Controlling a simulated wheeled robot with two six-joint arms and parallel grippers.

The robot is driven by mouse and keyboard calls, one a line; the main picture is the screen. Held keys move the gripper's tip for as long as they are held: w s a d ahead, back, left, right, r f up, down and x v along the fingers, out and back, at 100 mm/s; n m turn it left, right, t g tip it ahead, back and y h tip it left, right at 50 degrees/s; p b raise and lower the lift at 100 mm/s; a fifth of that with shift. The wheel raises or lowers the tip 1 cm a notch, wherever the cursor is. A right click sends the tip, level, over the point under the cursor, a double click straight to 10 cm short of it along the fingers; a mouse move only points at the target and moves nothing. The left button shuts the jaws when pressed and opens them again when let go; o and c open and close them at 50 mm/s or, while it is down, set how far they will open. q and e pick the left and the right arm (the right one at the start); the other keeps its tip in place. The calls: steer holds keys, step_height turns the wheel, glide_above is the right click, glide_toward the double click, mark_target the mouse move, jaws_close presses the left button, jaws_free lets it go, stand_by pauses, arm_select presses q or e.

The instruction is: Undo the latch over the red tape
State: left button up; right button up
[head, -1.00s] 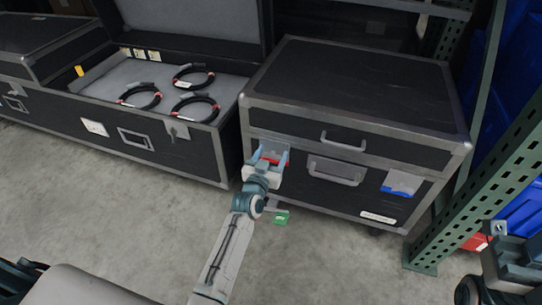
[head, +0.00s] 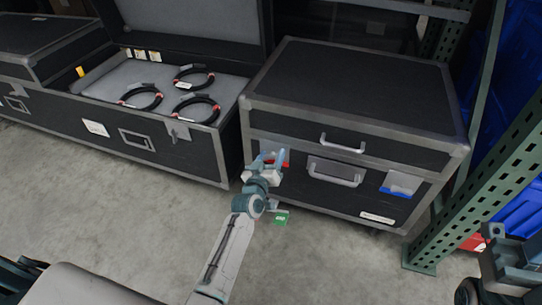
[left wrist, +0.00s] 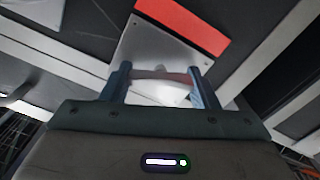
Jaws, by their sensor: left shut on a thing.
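The red tape (head: 284,157) marks a latch at the front left of the closed black case (head: 350,90). In the left wrist view the red tape (left wrist: 183,25) runs along the edge of the latch's grey metal plate (left wrist: 150,48). My left gripper (head: 268,164) is at this latch and covers most of it in the head view. In the left wrist view my left gripper (left wrist: 160,77) has its fingers on either side of the small latch piece (left wrist: 160,75) and is shut on it. My right gripper (head: 510,262) is partly seen at the lower right, away from the case.
Blue tape (head: 397,191) marks another latch plate on the case's right. A handle (head: 337,172) sits between them. An open case (head: 150,160) with several black cable coils stands left. A green rack post (head: 480,190) stands close right. The floor in front is clear.

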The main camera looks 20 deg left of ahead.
arm_select(q)
steer(key=n, duration=0.6)
steer(key=shift+a+n+p, duration=0.1)
steer(key=shift+n+p, duration=0.2)
steer(key=n, duration=0.6)
steer(key=shift+f, duration=0.2)
steer(key=shift+n, duration=0.4)
steer(key=o, duration=1)
steer(key=shift+s, duration=0.1)
steer(key=s, duration=1)
steer(key=shift+s+a, duration=0.2)
steer(key=shift+s, duration=0.15)
steer(key=shift+r, duration=0.1)
